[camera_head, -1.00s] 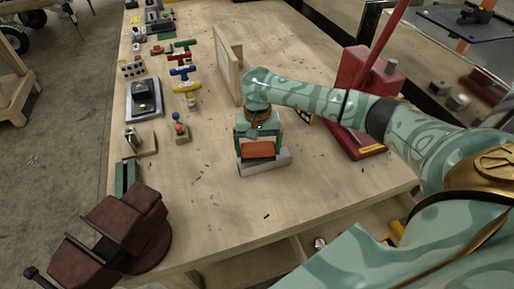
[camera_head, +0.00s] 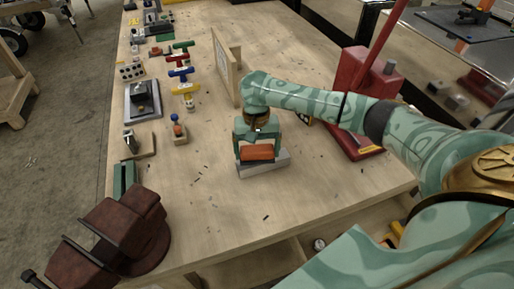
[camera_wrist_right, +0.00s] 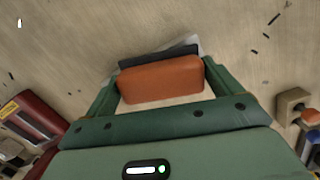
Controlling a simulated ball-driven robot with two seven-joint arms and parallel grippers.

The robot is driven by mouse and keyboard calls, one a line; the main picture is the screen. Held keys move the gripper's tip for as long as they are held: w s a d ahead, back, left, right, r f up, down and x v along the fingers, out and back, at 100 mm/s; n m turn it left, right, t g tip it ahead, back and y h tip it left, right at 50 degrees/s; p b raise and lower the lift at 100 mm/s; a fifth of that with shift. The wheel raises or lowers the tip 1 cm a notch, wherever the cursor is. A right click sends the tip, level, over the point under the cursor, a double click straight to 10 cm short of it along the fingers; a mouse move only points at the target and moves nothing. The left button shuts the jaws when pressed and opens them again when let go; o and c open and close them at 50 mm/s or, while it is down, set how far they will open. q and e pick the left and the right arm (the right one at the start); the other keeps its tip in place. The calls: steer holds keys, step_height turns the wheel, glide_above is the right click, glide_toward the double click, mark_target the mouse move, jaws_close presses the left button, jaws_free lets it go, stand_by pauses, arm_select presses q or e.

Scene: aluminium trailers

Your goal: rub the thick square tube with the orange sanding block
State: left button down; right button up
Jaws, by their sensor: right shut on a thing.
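The orange sanding block (camera_head: 257,153) is held between the fingers of my right gripper (camera_head: 257,150), which is shut on it. The thick square tube (camera_head: 281,162), light grey, lies on the bench directly under the block. The block appears to rest on the tube's top, though the contact is hard to see. In the right wrist view the orange block (camera_wrist_right: 162,80) sits between the green fingers of my right gripper (camera_wrist_right: 160,82), with a dark edge along its far side. Only a pale sliver of the tube shows behind it. My left gripper is out of view.
A brown vise (camera_head: 118,232) stands at the bench's near left corner. Coloured T-handled tools (camera_head: 184,88) and small blocks line the left side. An upright framed board (camera_head: 227,65) stands behind my gripper; a red tool (camera_head: 358,100) stands right. The near middle of the bench is clear.

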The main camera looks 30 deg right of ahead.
steer(key=shift+f, duration=0.7)
